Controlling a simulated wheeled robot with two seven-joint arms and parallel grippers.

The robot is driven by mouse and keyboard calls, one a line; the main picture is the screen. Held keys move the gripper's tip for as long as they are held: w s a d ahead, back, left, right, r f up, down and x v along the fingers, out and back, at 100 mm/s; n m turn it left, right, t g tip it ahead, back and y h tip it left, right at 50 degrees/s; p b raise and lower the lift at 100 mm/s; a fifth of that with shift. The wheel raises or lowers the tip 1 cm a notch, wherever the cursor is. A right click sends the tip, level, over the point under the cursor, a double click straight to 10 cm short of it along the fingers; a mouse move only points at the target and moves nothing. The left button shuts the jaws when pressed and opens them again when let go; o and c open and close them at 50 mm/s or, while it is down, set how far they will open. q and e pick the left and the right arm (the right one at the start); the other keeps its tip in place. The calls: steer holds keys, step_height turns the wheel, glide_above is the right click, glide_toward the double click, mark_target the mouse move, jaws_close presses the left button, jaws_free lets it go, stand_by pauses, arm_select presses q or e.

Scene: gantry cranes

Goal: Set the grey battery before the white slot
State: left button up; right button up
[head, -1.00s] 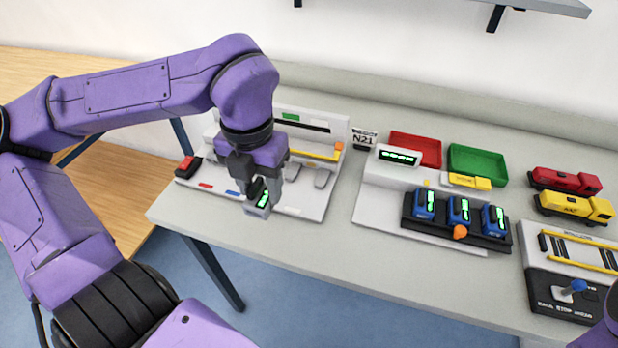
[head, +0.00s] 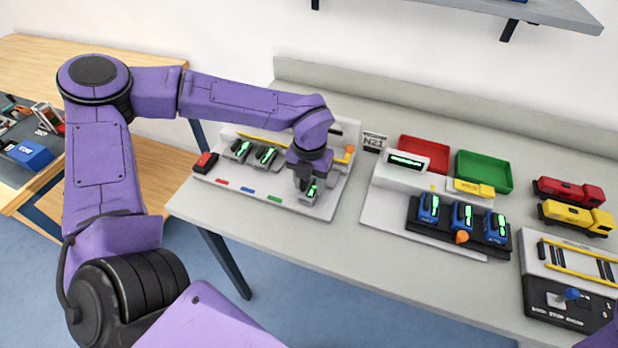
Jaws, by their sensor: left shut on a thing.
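My left gripper (head: 307,186) points down at the right front of the white station (head: 229,172). It is shut on a grey battery (head: 312,197) with a green-lit face. The battery is low over the front strip of the station, right of the green mark (head: 275,199). I cannot tell whether it touches the surface. The white mark is not clear here, with the gripper and battery over that part. Two more grey batteries, a left one (head: 239,149) and a right one (head: 266,157), stand at the back of the station. My right gripper is out of view.
A red and black block (head: 205,162) sits at the station's left end. To the right stand an N21 sign (head: 374,141), a second white station with blue batteries (head: 428,209), red (head: 424,152) and green (head: 484,171) trays. Grey table (head: 340,237) in front is clear.

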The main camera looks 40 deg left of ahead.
mark_target(310, 187)
arm_select(q)
steer(key=shift+f, duration=0.2)
steer(key=o, duration=1.2)
steer(key=shift+r, duration=0.25)
step_height(310, 187, up, 12)
steer(key=b, duration=0.2)
